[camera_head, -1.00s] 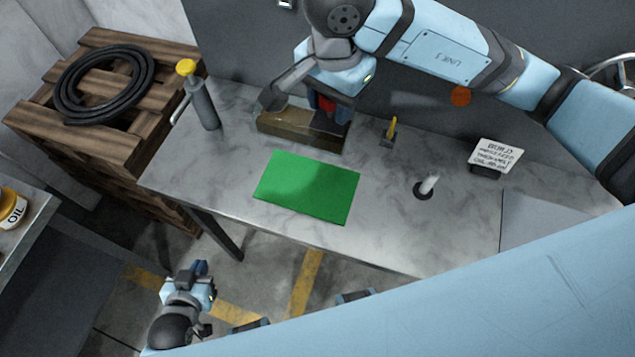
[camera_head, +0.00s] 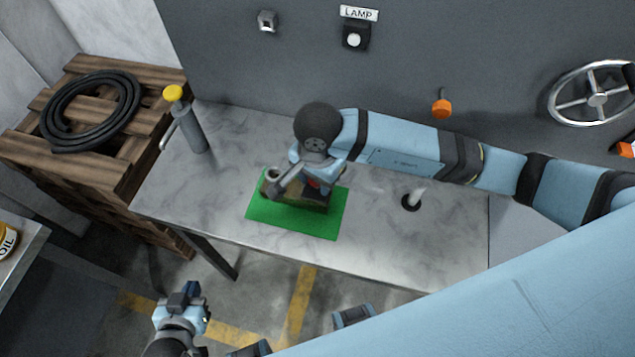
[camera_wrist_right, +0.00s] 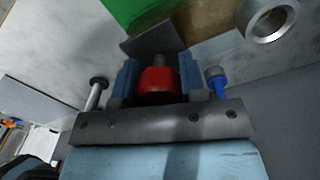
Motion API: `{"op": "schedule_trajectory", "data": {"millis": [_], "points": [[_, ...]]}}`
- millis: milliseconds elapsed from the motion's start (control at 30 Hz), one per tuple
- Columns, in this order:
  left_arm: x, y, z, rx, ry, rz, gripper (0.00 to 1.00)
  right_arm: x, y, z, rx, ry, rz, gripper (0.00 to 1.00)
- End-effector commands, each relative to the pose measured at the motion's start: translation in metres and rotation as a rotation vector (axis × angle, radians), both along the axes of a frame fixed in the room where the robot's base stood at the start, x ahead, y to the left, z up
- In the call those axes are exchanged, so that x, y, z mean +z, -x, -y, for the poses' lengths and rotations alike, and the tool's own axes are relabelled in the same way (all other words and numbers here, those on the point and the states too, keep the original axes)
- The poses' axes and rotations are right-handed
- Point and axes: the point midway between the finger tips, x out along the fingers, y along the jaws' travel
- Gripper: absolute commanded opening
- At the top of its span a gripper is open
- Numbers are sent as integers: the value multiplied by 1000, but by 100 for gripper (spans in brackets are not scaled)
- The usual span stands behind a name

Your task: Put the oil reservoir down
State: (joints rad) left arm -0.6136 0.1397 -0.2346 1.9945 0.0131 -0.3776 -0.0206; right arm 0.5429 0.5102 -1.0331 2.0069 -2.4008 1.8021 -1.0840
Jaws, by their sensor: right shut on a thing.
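The oil reservoir is a brownish block (camera_head: 300,205) with a red knob (camera_wrist_right: 158,84) on it. It sits over the green mat (camera_head: 318,231) on the grey marbled table; whether its base touches the mat I cannot tell. My right gripper (camera_head: 317,182) is above the reservoir, its blue fingers shut around the red knob in the right wrist view. The gripper and arm hide much of the reservoir's top. My left gripper (camera_head: 190,291) hangs low in front of the table, away from everything; its finger gap is unclear.
A grey bottle with a yellow cap (camera_head: 190,122) stands at the table's back left. Pallets with a coiled hose (camera_head: 92,110) are at the left. A grey wall panel (camera_head: 400,60) bounds the back.

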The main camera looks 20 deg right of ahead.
Motion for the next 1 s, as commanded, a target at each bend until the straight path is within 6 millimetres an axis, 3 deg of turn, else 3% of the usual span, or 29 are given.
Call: {"op": "schedule_trajectory", "data": {"millis": [200,567,600,667,700,1000], "points": [[4,0,0,0,0,-1,0,-29,1,0,-2,-2,-1,0],[-2,0,0,0,0,-1,0,-34,0,0,0,-1,2,0],[-1,1,0,0,-1,-2,0,-33,0,0,0,0,0,45],[-2,1,0,0,-1,-4,0,-33,0,0,0,0,0,59],[-2,1,0,0,-1,-4,0,-33,0,0,0,0,0,64],[1,1,0,0,-1,-3,0,-30,0,0,0,-1,-1,64]]}}
